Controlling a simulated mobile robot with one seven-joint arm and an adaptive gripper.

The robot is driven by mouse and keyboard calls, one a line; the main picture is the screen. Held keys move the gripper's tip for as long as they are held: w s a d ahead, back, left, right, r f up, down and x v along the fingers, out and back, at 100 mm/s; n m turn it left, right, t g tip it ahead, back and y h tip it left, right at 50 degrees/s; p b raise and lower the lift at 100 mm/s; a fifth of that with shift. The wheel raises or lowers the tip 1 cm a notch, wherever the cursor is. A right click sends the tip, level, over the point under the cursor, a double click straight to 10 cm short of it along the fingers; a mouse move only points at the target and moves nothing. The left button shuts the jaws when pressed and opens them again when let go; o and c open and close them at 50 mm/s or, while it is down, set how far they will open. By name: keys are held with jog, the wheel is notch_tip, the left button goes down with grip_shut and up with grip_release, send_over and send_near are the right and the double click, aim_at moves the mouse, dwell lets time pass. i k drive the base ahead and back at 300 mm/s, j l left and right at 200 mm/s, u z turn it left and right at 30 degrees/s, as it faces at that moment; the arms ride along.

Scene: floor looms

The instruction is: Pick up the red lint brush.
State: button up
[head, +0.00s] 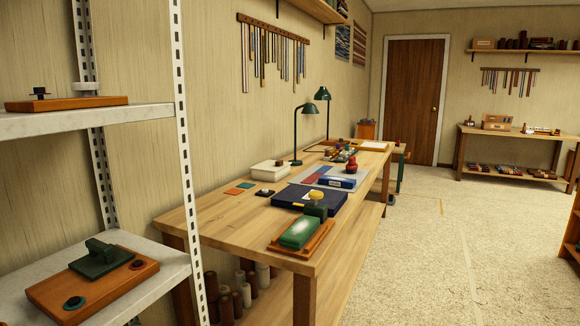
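A small red object (352,164) with a rounded top stands on the wooden worktable (215,222), behind a blue block-like item (338,183). It is too small to tell for sure whether it is the red lint brush. No other clearly red brush shows. My gripper is not in view, so I cannot see its state or its distance to the table.
The table also bears a green block (299,232) on an orange tray, a dark blue case (292,197) and lamps. Carpet (430,260) is clear at right.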

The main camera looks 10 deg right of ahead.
aim_at(352, 168)
jog(key=i+l, duration=0.15)
jog(key=l, duration=0.2)
jog(key=i+l, duration=0.35)
jog(key=l, duration=0.3)
jog(key=i+l, duration=0.75)
jog(key=l, duration=0.3)
jog(key=i+l, duration=0.75)
jog(key=l, duration=0.3)
jog(key=i+l, duration=0.25)
jog(key=i, duration=0.25)
jog(key=i+l, duration=0.25)
jog(key=i, duration=1.25)
